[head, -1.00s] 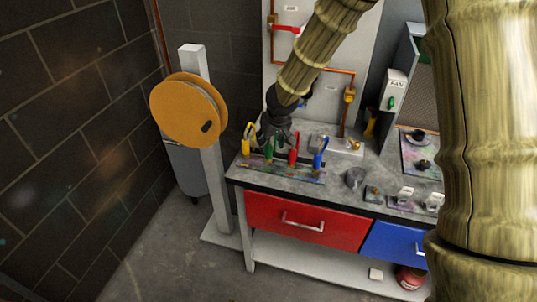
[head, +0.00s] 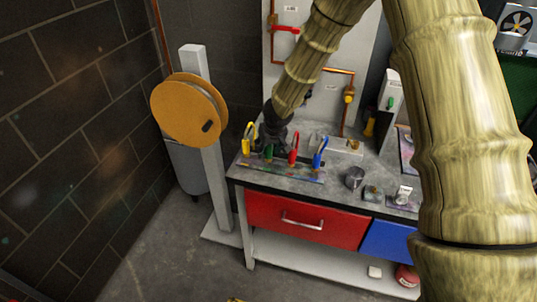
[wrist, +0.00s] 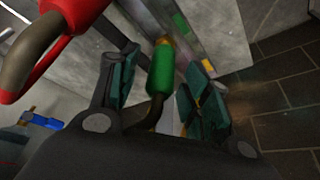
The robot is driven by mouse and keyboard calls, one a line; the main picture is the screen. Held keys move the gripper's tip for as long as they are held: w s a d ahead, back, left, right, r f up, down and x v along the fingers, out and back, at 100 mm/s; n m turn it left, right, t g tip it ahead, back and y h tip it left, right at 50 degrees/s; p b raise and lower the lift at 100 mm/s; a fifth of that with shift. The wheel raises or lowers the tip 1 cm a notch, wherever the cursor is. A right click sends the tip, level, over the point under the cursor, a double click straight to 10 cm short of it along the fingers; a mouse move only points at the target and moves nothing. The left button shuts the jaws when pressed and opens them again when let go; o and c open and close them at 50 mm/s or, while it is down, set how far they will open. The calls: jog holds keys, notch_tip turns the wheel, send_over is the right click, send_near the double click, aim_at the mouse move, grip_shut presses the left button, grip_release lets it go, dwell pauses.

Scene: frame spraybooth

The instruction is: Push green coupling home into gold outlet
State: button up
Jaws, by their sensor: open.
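The green coupling (wrist: 160,72) stands between the two open fingers of my gripper (wrist: 160,95) in the wrist view, with clear gaps beside it. Its dark hose curves down toward the palm.
Yellow (head: 249,137), red (head: 293,149) and blue (head: 319,152) couplings stand in the same row. The red one is close beside my gripper in the wrist view (wrist: 75,10). A metal cup (head: 355,178) stands on the bench (head: 330,180). A hose reel (head: 187,108) on a post is left of the bench.

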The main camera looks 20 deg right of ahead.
grip_shut()
jog(key=shift+r, duration=0.1)
